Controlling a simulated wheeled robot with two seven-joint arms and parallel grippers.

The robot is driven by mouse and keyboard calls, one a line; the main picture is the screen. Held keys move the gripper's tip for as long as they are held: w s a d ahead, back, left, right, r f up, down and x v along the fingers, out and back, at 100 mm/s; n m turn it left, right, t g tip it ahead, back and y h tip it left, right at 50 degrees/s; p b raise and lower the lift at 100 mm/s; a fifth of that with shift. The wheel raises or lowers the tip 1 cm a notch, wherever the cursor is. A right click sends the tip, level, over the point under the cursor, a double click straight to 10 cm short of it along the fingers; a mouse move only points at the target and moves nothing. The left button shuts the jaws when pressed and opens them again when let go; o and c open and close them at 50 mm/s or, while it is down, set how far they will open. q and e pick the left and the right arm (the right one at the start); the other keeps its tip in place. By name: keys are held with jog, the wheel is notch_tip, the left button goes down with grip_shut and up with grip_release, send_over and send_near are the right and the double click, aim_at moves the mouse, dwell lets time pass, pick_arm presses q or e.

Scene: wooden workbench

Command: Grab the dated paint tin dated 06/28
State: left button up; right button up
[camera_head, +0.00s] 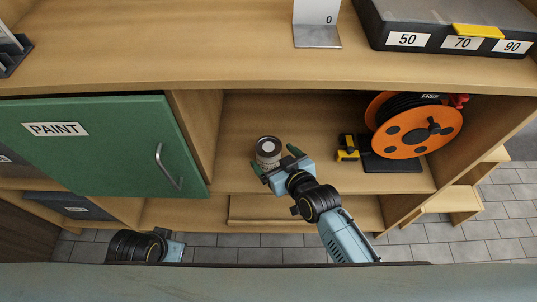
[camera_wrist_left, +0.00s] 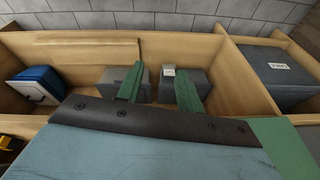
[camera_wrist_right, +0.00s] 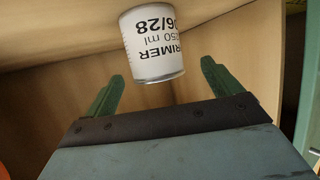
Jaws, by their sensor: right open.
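A small white-labelled paint tin (camera_head: 268,150) with a grey lid stands on the shelf inside the open cupboard bay. In the right wrist view the tin's (camera_wrist_right: 153,45) label appears upside down and reads PRIMER, 250 ml and 06/28. My right gripper (camera_wrist_right: 163,74) is open, its green fingers on either side of the tin's near end with gaps on both sides. In the head view my right gripper (camera_head: 274,161) is at the tin's front. My left gripper (camera_wrist_left: 157,75) is open and empty, low in front of the cabinet.
A green door (camera_head: 100,150) marked PAINT is at the left of the bay. An orange cable reel (camera_head: 410,130) and a yellow-black tool (camera_head: 347,148) stand right of the tin. Grey boxes (camera_wrist_left: 183,86) and a blue-white box (camera_wrist_left: 38,85) sit in lower compartments.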

aim_at(269, 149)
jog(key=b+x, duration=0.1)
jog(key=x, duration=0.1)
jog(key=b+x, duration=0.1)
jog(key=x, duration=0.1)
jog(key=shift+w+d+f, duration=0.1)
jog(key=shift+w+f, duration=0.05)
jog(key=shift+w, duration=0.15)
pick_arm(q)
notch_tip(269, 149, up, 7)
jog(key=d, duration=0.2)
jog(key=shift+s+h+b, duration=0.3)
jog(key=shift+s, duration=0.1)
pick_arm(e)
jog(key=shift+w, duration=0.15)
pick_arm(q)
jog(key=shift+d, duration=0.1)
pick_arm(e)
jog(key=c, duration=1.1)
jog(key=shift+c, duration=1.1)
